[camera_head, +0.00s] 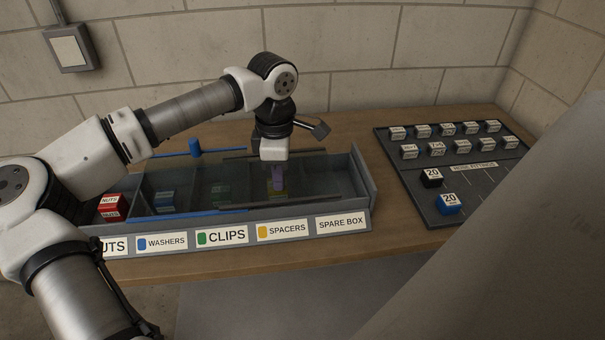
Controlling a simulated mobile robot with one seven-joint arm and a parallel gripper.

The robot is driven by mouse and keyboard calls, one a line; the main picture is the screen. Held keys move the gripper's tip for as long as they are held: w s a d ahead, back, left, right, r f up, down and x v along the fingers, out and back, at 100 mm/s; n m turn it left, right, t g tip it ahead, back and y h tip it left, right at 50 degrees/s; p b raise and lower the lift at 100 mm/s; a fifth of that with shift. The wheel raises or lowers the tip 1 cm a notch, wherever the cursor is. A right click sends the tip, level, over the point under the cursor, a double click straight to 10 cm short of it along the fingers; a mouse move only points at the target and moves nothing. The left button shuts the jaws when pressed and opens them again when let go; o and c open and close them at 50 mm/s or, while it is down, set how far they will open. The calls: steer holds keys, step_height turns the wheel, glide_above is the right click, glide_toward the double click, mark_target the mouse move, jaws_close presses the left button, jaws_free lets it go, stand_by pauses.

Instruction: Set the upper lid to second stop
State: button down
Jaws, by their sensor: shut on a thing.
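A long grey box (338,212) with labelled compartments stands on the table. A clear upper lid with dark edge rails (290,202) covers its right part, over the clips and spacers side. A second clear lid with a blue front rail (185,217) and a blue knob (195,147) covers the part to the left. My gripper (274,161) points down over the upper lid, above the spacers compartment, and is shut on a part there. The held part is mostly hidden by my gripper; it appears to be the upper lid's handle. Stop marks are not readable.
A red nuts block (110,207) shows in the uncovered left end. A wall stands behind the table.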

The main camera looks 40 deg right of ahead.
steer(key=w+a+b, duration=0.1)
steer(key=w+a, duration=0.2)
steer(key=a, duration=0.2)
steer(key=w+a+b, duration=0.1)
steer(key=w+a, duration=0.2)
steer(key=a, duration=0.3)
steer(key=w+a+b, duration=0.1)
steer(key=w+a, duration=0.3)
steer(key=a, duration=0.1)
steer(key=shift+a, duration=0.15)
steer(key=c, duration=1.2)
jaws_free()
step_height(320, 180, up, 14)
steer(key=b, duration=0.1)
